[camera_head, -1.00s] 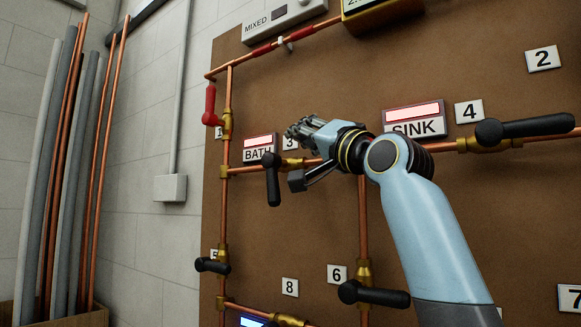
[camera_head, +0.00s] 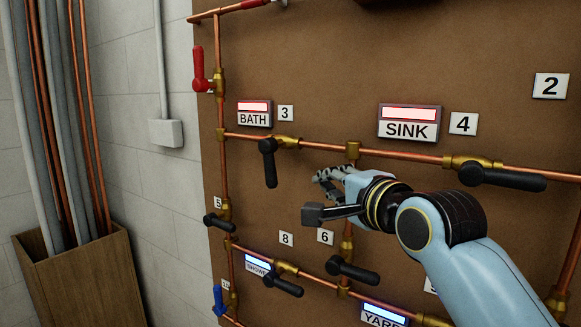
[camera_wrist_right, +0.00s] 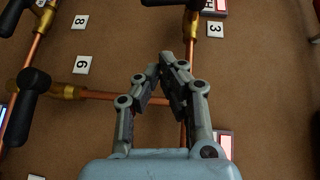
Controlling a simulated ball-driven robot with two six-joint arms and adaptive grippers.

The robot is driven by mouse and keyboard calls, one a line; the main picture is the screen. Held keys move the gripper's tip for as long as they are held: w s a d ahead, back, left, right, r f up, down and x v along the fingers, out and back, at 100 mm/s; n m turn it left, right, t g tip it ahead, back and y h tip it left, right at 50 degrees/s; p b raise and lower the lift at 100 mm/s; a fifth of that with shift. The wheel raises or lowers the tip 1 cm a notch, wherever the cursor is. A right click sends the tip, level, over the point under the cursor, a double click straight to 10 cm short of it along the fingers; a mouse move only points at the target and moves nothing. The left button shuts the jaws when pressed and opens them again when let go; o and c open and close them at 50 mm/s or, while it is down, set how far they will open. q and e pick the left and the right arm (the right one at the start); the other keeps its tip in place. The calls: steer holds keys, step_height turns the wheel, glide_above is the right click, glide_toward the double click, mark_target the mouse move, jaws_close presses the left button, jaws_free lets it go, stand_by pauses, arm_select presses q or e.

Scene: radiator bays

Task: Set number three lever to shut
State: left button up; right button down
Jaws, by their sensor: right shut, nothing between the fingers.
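The number three lever (camera_head: 269,165) is a black handle on a brass valve below the BATH sign (camera_head: 254,113) and the 3 tag (camera_head: 286,113). It hangs down, across its horizontal copper pipe. In the right wrist view its brass valve (camera_wrist_right: 192,22) is at the top, with the 3 tag (camera_wrist_right: 215,29) beside it; most of the handle is cut off by the frame edge. My right gripper (camera_head: 319,195) is shut and empty, right of and slightly below the handle, apart from it. In the wrist view its fingers (camera_wrist_right: 160,66) come together over the board. My left gripper is not in view.
Nearby levers are the number four lever (camera_head: 502,178) at right, the number six lever (camera_head: 352,270) below my gripper, and another black lever (camera_head: 283,284) below left. Copper pipes cross the brown board (camera_head: 330,60). A wooden box (camera_head: 85,285) of pipes stands at left.

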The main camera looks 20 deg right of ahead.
mark_target(270, 164)
steer(key=w+a+f+p, duration=0.1)
steer(key=w+a, duration=0.2)
steer(key=w, duration=0.7)
steer(key=shift+w+a+f+p, duration=0.15)
steer(key=shift+w+a+p, duration=0.1)
steer(key=shift+p, duration=0.1)
steer(key=shift+w+a+f+m+t, duration=0.3)
steer(key=shift+w+a+f+t, duration=0.1)
steer(key=shift+w, duration=0.1)
steer(key=shift+f, duration=0.1)
